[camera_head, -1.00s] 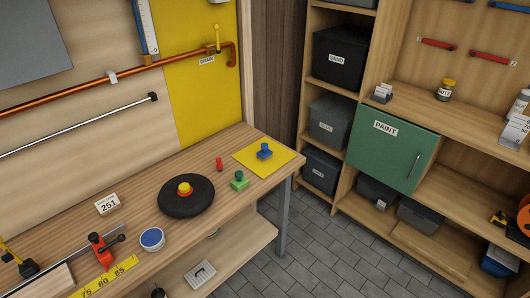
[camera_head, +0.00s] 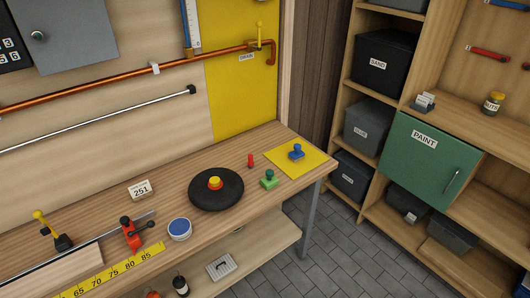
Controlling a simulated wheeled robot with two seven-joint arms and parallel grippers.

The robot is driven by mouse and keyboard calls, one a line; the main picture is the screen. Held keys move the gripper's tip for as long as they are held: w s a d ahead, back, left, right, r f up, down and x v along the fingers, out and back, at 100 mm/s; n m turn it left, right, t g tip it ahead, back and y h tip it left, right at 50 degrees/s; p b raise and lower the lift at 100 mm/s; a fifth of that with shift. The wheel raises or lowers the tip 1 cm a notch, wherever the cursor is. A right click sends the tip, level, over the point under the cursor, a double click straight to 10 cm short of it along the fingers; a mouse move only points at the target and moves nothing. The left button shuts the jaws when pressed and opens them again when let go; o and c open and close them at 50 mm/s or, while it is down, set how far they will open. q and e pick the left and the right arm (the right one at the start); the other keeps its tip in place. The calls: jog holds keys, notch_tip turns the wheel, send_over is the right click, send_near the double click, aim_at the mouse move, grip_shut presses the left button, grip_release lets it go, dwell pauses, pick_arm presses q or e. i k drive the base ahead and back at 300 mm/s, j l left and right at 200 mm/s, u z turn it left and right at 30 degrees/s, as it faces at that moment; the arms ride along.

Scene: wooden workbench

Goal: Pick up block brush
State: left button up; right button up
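No object in view is clearly a block brush. A pale grey rectangular block (camera_head: 221,265) with a darker middle lies on the shelf under the workbench, below the bench's front edge; it may be the brush, but it is too small to tell. Neither of my grippers is in view.
The wooden workbench (camera_head: 115,223) holds a black disc (camera_head: 230,200) with a red and yellow knob, a blue-topped round tin (camera_head: 179,229), a red clamp (camera_head: 131,236), and green (camera_head: 269,180) and blue (camera_head: 297,153) stamp-like pieces. Shelving with a green PAINT door (camera_head: 425,165) stands right. Grey floor between is clear.

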aim_at(296, 156)
jog(key=i+l+u, duration=0.25)
jog(key=l+u, duration=0.25)
jog(key=l, duration=0.2)
jog(key=i+l+u, duration=0.25)
jog(key=l, duration=0.2)
jog(key=l+u, duration=0.25)
jog(key=l, duration=0.15)
